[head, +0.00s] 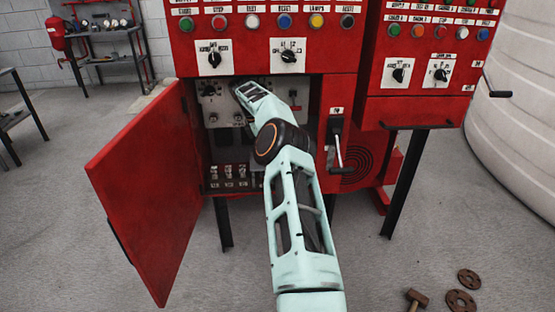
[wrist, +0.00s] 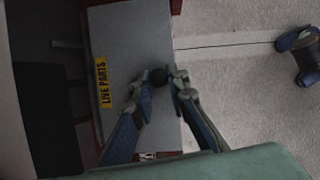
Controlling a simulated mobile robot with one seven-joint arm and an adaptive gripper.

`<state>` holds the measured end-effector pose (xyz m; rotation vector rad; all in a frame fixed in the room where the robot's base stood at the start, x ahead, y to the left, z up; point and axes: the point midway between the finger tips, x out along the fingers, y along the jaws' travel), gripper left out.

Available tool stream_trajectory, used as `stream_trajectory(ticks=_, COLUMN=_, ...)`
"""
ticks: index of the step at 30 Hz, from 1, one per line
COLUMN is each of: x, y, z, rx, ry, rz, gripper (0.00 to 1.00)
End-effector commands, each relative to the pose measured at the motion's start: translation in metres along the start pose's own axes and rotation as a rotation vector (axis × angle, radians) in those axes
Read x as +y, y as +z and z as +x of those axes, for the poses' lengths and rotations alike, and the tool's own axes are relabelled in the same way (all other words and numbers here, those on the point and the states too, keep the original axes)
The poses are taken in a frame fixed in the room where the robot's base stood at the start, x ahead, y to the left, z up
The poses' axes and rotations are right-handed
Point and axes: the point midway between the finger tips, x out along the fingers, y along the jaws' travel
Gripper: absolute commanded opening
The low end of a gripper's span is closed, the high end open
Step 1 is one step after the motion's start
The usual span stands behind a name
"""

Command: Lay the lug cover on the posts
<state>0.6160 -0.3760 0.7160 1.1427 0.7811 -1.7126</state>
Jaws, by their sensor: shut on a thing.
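The lug cover (wrist: 135,40) is a grey plate with a yellow "LIVE PARTS" label (wrist: 103,82) in the wrist view. A dark round knob (wrist: 158,76) stands out from its face. My gripper (wrist: 162,88) is shut on this knob, one finger on each side. In the head view my arm reaches into the open red cabinet (head: 340,90), and the gripper and cover cannot be made out there. Dark terminals with white labels (head: 228,172) show low inside the cabinet. I cannot tell the posts apart, and my arm hides part of that area.
The red cabinet door (head: 150,190) hangs open on the left. A lever handle (head: 338,145) projects right of the opening. A second red panel (head: 415,75) stands further right. A hammer (head: 416,298) and round flanges (head: 461,300) lie on the floor at lower right.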

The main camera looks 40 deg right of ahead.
Motion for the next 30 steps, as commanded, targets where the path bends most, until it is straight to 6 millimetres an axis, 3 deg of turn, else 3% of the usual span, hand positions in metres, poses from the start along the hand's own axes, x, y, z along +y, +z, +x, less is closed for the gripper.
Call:
stream_trajectory(ticks=6, x=0.008, y=0.002, z=0.002, rx=-0.001, ry=-0.006, rz=0.005, gripper=0.0)
stream_trajectory(ticks=10, x=0.008, y=-0.003, z=0.016, rx=-0.001, ry=-0.006, rz=0.003, gripper=0.0)
stream_trajectory(ticks=23, x=0.008, y=-0.004, z=0.018, rx=-0.002, ry=-0.005, rz=0.002, gripper=0.0)
stream_trajectory(ticks=24, x=0.008, y=-0.004, z=0.018, rx=-0.001, ry=-0.005, rz=0.002, gripper=0.18)
stream_trajectory(ticks=28, x=0.008, y=-0.005, z=0.019, rx=-0.001, ry=-0.005, rz=0.003, gripper=0.32)
stream_trajectory(ticks=30, x=0.008, y=-0.005, z=0.019, rx=-0.001, ry=-0.005, rz=0.003, gripper=0.32)
